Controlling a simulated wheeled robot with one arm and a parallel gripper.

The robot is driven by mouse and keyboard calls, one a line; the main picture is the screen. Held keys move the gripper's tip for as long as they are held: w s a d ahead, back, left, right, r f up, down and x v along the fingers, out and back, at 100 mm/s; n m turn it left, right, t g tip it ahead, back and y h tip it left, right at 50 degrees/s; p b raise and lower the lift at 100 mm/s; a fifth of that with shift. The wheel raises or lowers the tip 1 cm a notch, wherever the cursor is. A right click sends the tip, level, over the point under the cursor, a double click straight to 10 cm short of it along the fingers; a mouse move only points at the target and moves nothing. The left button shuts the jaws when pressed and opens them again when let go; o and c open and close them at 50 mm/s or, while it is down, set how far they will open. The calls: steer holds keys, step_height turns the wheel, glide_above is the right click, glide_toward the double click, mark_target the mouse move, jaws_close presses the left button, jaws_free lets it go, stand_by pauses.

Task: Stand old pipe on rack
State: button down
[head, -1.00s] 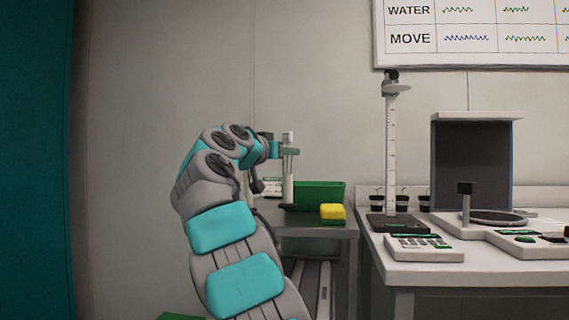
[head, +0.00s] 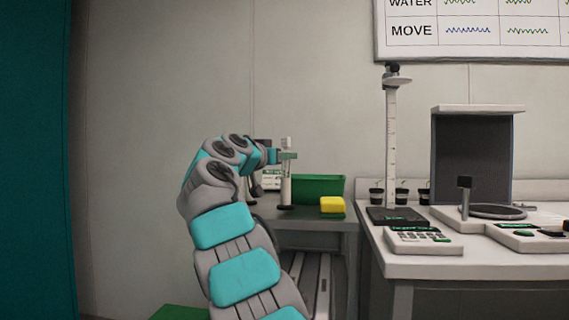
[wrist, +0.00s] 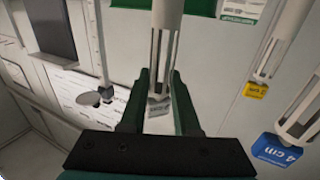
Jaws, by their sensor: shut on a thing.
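My gripper (head: 287,156) is shut on a pale, slim pipe (wrist: 167,15). In the head view the pipe is upright, its top (head: 286,142) just above the green jaws. In the wrist view the pipe has long slots and a small grey tag at its end, between the two green fingers (wrist: 158,100). Two like pipes are on the right there, one with a yellow tag (wrist: 256,90) and one with a blue "4 cm" tag (wrist: 277,149). I cannot make out the rack for sure, nor whether the held pipe's lower end touches anything.
A green bin (head: 319,187) and a yellow block (head: 332,205) are on the grey side table (head: 310,224), right of my gripper. The white bench (head: 450,266) with a tall scaled post (head: 391,145), small pots and a keypad (head: 424,241) stands further right.

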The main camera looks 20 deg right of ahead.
steer(key=shift+f, duration=0.45)
steer(key=shift+f+b, duration=0.15)
steer(key=shift+b, duration=0.15)
steer(key=c, duration=0.6)
jaws_free()
steer(key=shift+c, duration=0.2)
steer(key=b+v, duration=0.1)
steer(key=v, duration=1.1)
